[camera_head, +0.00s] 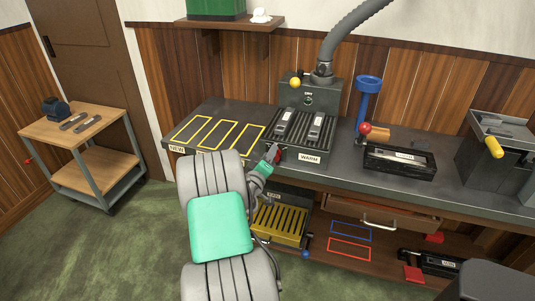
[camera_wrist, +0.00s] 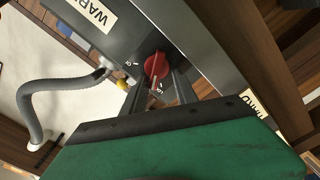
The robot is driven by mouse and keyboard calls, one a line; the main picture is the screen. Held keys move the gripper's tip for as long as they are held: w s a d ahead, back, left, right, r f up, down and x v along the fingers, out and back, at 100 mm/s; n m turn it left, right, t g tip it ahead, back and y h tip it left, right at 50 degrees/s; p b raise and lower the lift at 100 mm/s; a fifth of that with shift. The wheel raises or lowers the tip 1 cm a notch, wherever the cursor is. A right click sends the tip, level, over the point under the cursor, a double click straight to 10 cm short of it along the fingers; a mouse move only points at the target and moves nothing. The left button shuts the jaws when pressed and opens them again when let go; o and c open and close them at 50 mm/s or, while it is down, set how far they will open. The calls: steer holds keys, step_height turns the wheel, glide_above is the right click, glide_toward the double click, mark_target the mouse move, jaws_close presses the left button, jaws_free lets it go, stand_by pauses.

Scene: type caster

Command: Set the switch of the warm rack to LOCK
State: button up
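The warm rack (camera_head: 309,157) is a dark slotted tray on the bench with a white WARM label, and two grey cartridges lie on it. Its switch is a red rotary knob (camera_wrist: 157,66) on the rack's front face, left of the label in the head view. In the wrist view a pale pointer line on the knob points down the picture, toward a small mark. Another small mark sits to its upper left; neither reads clearly. My gripper (camera_wrist: 160,88) is at the knob, its two dark fingers apart, tips close to the knob's lower edge. Contact cannot be told.
Yellow-outlined bays (camera_head: 204,133) lie left of the rack. A grey hose (camera_head: 349,32) rises from the machine behind. A yellow slotted tray (camera_head: 280,222) stands below the bench, near my arm. A black bin (camera_head: 400,162) and blue funnel stand (camera_head: 367,95) are to the right.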

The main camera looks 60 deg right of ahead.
steer(key=shift+w+a+r, duration=0.1)
steer(key=shift+w+r, duration=0.1)
steer(key=shift+w, duration=0.15)
steer(key=s+a+b, duration=0.1)
steer(key=a, duration=0.6)
steer(key=shift+s+a, duration=0.15)
steer(key=shift+a, duration=0.15)
steer(key=d+m+b, duration=0.4)
steer(key=d, duration=0.3)
steer(key=shift+s+d+f, duration=0.15)
steer(key=shift+f, duration=0.05)
steer(key=shift+c, duration=0.3)
